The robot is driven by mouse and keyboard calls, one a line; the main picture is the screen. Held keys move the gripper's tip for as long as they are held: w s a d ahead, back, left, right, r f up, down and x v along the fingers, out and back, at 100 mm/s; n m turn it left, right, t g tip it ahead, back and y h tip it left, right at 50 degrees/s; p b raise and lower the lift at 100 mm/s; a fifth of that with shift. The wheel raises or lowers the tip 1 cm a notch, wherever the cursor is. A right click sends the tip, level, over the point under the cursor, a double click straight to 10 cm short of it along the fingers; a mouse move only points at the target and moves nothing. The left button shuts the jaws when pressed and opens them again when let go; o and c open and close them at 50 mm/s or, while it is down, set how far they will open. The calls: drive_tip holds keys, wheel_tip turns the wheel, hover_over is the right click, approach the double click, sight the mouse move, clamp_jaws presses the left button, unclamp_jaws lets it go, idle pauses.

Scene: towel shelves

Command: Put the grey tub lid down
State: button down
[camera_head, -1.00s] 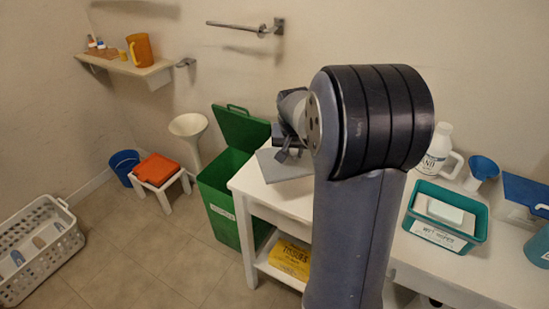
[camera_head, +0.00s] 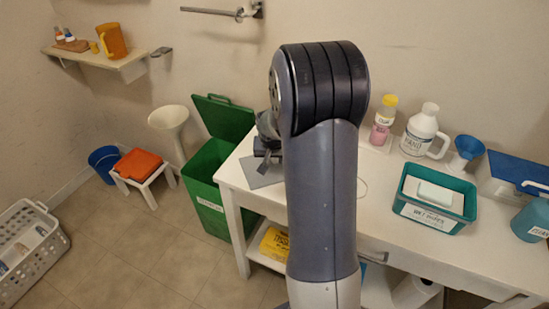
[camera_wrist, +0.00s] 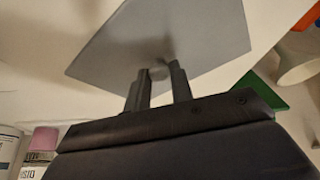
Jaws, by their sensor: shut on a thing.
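The grey tub lid (camera_wrist: 205,30) is a flat grey square panel with a small knob. In the wrist view my gripper (camera_wrist: 160,73) is shut on that knob, with one finger on each side. In the head view the lid (camera_head: 262,172) shows at the left end of the white table (camera_head: 330,190). My gripper (camera_head: 266,150) is there too, mostly hidden behind my arm. I cannot tell whether the lid touches the table top or hangs just above it.
A teal tub (camera_head: 466,216) with a white block in it stands right on the table. Bottles (camera_head: 420,128), a blue funnel (camera_head: 467,150) and a blue box (camera_head: 520,170) stand behind and beside it. An open green bin (camera_head: 205,190) stands left of the table.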

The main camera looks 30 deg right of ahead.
drive_tip(key=shift+f, duration=0.15)
drive_tip(key=c, duration=1.2)
unclamp_jaws()
drive_tip(key=shift+c, duration=0.2)
drive_tip(key=shift+r, duration=0.2)
drive_tip(key=shift+r, duration=0.2)
drive_tip(key=v, duration=1.1)
drive_tip(key=shift+s+r, duration=0.2)
drive_tip(key=shift+r, duration=0.1)
drive_tip(key=shift+a, duration=0.1)
